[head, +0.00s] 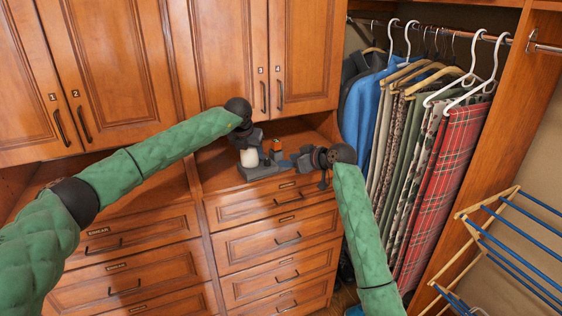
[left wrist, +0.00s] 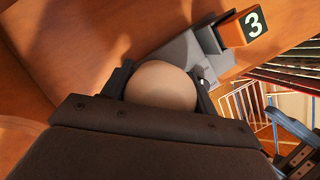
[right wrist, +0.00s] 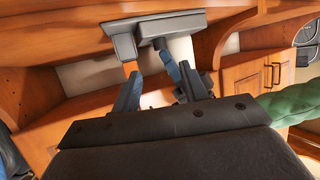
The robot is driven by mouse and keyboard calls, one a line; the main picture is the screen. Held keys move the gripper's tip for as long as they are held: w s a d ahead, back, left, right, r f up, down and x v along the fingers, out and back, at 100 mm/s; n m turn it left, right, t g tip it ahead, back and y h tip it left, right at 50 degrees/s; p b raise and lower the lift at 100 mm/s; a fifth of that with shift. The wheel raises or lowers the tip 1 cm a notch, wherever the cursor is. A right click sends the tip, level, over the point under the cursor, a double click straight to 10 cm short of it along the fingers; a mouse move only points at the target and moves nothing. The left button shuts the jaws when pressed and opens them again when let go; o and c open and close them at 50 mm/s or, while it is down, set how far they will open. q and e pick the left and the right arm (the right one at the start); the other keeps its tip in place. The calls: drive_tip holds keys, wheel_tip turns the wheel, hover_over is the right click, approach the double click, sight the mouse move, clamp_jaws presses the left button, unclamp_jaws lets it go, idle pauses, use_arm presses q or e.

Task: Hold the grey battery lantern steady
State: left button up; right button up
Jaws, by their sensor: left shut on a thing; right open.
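The battery lantern (head: 249,158) shows as a pale rounded body above a grey base (head: 262,172) on the wooden counter. My left gripper (head: 246,140) is shut on it from above. In the left wrist view the pale dome of the lantern (left wrist: 162,86) sits between the dark fingers (left wrist: 162,92). Its lower part is hidden there. My right gripper (head: 294,160) is open to the right of the lantern. In the right wrist view its fingers (right wrist: 157,85) stand apart with nothing clearly between them, and the grey base (right wrist: 155,28) lies beyond.
Wooden drawers (head: 275,240) lie below the counter and cupboard doors (head: 235,50) above. Hanging clothes (head: 440,150) and a drying rack (head: 500,245) are to the right.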

drive_tip(key=shift+v, duration=0.95)
